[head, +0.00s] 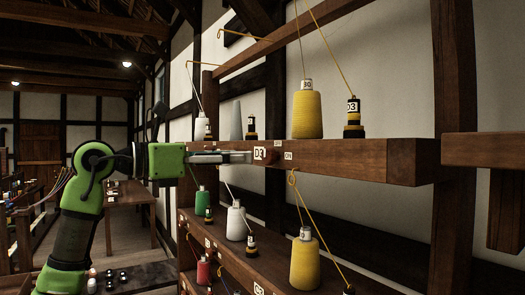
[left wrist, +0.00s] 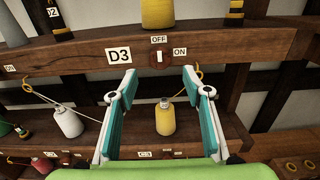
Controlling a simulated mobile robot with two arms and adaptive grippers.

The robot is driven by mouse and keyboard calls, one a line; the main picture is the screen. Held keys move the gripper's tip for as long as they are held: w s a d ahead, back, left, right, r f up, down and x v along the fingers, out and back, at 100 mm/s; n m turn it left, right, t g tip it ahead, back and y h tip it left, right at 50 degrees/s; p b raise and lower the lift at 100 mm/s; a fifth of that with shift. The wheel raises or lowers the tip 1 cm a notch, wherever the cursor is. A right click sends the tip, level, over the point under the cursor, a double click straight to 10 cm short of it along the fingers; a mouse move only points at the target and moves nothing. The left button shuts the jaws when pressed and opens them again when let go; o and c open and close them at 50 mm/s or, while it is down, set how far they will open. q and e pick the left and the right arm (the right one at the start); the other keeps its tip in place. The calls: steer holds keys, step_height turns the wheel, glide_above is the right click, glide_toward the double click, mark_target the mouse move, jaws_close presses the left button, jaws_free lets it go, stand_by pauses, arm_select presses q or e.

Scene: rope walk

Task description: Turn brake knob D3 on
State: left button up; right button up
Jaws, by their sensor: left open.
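The brake knob D3 (left wrist: 159,57) is a small reddish-brown knob on the front of the upper wooden rail. Its pale mark stands upright, toward the OFF label (left wrist: 159,40) above it. The ON label (left wrist: 180,52) is to its right and the D3 label (left wrist: 118,55) to its left. In the head view the knob (head: 272,157) shows just right of the D3 label. My left gripper (head: 248,157) points along the rail at the knob. In the left wrist view the gripper (left wrist: 158,76) is open and empty, its fingertips below and either side of the knob. My right gripper is not in view.
A yellow cone (head: 307,114) and a dark D3 spool (head: 353,118) stand on the rail above the knob. A lower shelf (head: 285,262) holds a white cone (head: 236,221) and another yellow cone (head: 305,262). Yellow yarn hangs right of the knob.

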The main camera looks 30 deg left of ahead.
mark_target(265, 157)
arm_select(q)
steer(key=p+x, duration=0.2)
steer(key=x, duration=0.4)
steer(key=shift+w+d, duration=0.2)
steer(key=shift+w, duration=0.1)
steer(key=shift+w+d, duration=0.3)
steer(key=shift+w, duration=0.15)
steer(key=shift+f, duration=0.1)
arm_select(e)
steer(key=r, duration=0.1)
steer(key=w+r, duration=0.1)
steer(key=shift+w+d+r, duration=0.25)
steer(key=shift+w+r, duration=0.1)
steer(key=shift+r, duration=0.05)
arm_select(q)
steer(key=c, duration=1.1)
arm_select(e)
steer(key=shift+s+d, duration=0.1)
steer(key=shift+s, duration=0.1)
